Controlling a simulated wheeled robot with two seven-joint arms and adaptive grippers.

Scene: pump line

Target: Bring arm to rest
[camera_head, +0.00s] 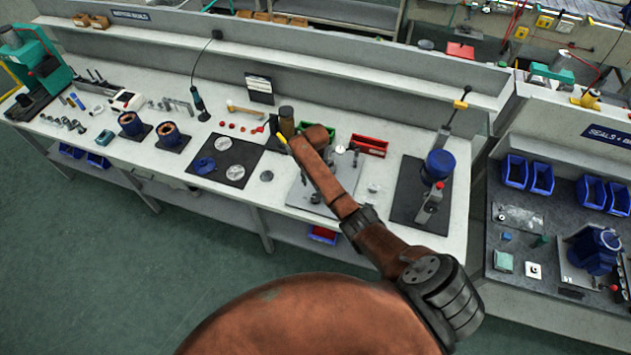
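My brown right arm (340,195) comes up from the lower right and reaches over the middle of the bench. Its rounded far end is above a light metal plate (300,193). I cannot make out the fingers of my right gripper; the arm's end hides what is beneath it. My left arm and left gripper do not show.
A second bench (500,270) stands at the right. Green floor (90,260) is clear in front.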

